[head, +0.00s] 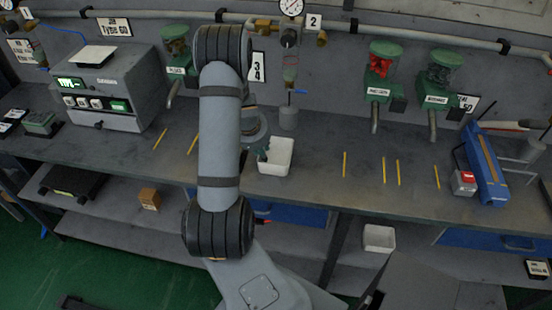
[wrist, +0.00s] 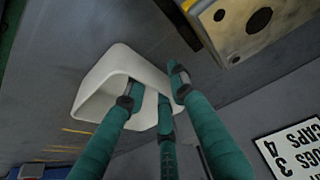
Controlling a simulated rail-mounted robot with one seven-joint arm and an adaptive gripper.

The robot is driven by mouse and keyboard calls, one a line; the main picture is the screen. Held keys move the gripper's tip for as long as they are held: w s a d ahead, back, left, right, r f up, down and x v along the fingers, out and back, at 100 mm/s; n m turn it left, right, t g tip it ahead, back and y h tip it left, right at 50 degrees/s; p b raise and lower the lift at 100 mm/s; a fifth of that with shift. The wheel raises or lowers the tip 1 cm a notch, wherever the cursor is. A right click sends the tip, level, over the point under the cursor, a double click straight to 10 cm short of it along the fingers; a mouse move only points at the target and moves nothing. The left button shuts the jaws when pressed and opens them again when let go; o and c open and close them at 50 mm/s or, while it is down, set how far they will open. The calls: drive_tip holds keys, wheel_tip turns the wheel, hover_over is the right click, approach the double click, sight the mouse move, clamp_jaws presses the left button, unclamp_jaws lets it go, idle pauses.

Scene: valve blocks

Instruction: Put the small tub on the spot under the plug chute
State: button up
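A white open tub (head: 275,157) is on the bench in the head view, just right of my arm. My gripper (head: 262,150) is at its left wall. In the wrist view, the same tub (wrist: 100,75) has one green finger over its opening and the other fingers at its outer side, so my gripper (wrist: 155,92) straddles a wall. Whether the fingers press on the wall is unclear. A green dispenser (head: 175,45) at the left has a label that seems to read plugs. Its chute (head: 172,94) points down at the bench, between yellow marks (head: 160,138).
Dispensers with red pieces (head: 380,62) and with a green lid (head: 442,68) hang at the right, above more yellow marks (head: 384,170). A grey machine (head: 105,90) stands at the left. A blue device (head: 485,165) is at the right end. Another white tub (head: 379,238) sits on the lower shelf.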

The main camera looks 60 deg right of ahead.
drive_tip(key=shift+f, duration=0.15)
drive_tip(key=c, duration=0.3)
clamp_jaws()
idle(0.4)
